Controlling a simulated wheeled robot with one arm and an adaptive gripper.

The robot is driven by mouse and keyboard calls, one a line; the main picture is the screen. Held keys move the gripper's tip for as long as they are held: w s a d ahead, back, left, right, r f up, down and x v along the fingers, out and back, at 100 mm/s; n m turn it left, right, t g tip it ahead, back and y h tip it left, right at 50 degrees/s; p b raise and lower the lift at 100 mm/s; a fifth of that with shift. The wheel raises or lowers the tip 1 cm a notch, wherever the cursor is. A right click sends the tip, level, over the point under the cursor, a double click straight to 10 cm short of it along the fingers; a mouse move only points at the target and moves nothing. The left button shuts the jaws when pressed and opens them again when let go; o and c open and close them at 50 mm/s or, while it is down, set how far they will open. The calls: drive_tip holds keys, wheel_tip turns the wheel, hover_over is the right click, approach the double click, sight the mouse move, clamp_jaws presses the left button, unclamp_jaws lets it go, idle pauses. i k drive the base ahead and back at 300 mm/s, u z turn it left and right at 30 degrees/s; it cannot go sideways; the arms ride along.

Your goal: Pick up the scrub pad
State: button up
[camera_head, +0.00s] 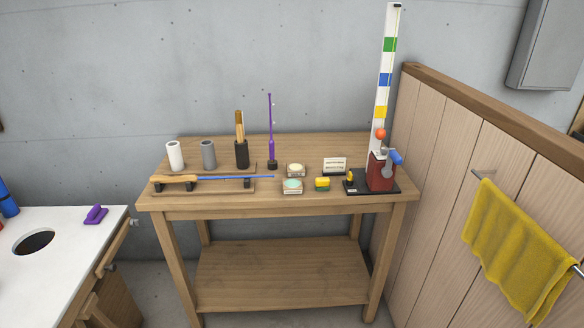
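A small yellow block with a darker green part (322,184) lies near the front edge of the wooden workbench (220,210), right of centre; it looks like a scrub pad. A purple object with a raised top (95,214) lies on the white counter (75,262) at the left; it could also be a scrubbing tool, and I cannot tell for sure. My gripper is not in view.
Left of the yellow block are two small round-topped dishes (292,187). Right of it stands a red device (380,172) with a tall striped post. A blue-tipped rod (220,179) lies left on a rack. The lower shelf (280,275) is empty. A yellow towel (515,250) hangs right.

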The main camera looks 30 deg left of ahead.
sight(322, 184)
drive_tip(key=u, duration=0.85)
drive_tip(key=i, duration=1)
drive_tip(key=u, duration=1.35)
drive_tip(key=i, duration=0.2)
drive_tip(key=u, duration=0.05)
